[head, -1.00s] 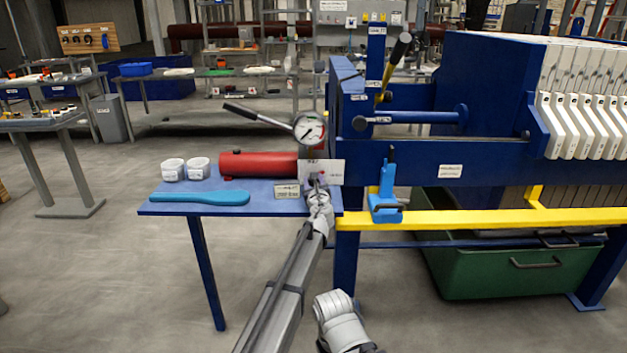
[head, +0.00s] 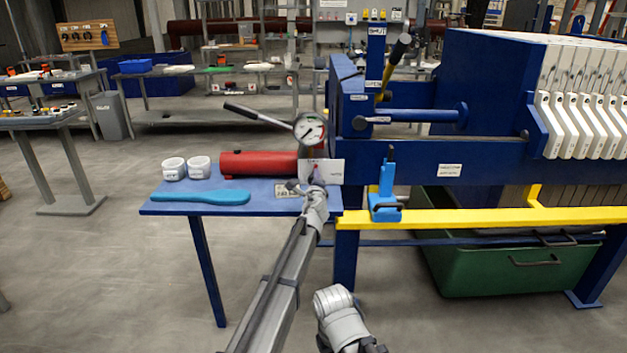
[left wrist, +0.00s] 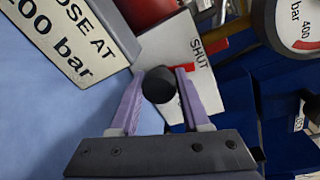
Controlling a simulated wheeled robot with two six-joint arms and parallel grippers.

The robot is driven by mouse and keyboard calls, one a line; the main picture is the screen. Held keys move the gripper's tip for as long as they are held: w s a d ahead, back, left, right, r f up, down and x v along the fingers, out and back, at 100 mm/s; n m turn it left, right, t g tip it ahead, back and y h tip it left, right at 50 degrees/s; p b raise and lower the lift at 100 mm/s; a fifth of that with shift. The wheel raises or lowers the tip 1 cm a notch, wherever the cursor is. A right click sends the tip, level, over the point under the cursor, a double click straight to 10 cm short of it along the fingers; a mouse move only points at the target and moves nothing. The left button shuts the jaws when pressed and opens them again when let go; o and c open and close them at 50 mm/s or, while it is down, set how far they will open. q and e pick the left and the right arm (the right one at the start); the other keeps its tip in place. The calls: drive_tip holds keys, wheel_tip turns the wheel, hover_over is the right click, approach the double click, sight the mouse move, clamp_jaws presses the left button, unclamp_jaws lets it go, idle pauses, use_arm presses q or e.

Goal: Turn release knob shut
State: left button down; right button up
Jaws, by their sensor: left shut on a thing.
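The release knob (left wrist: 158,86) is a dark round knob in the left wrist view. It sits in front of a white plate (left wrist: 208,88) with the word SHUT and red marks; the plate also shows in the head view (head: 332,172). My left gripper (left wrist: 162,80) has its two pale purple fingers on either side of the knob and is shut on it. In the head view my left gripper (head: 311,189) is at the table's right end and hides the knob. My right gripper (head: 333,300) is low in the middle of the head view; its fingers cannot be made out.
The pressure gauge (head: 309,130) and red cylinder (head: 258,163) stand close behind. A sign (left wrist: 75,35) reading "close at 200 bar" lies beside the knob. The blue table (head: 225,205) bears two white cups and a blue paddle. A yellow rail (head: 480,217) runs right.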

use_arm(q)
drive_tip(key=shift+n+h, duration=0.3)
drive_tip(key=shift+n, duration=0.8)
drive_tip(key=c, duration=0.7)
unclamp_jaws()
drive_tip(key=shift+s, duration=0.15)
drive_tip(key=s, duration=0.5)
drive_tip(key=s+r+p, duration=0.1)
drive_tip(key=s, duration=0.1)
drive_tip(key=shift+s, duration=0.35)
drive_tip(key=shift+f, duration=0.1)
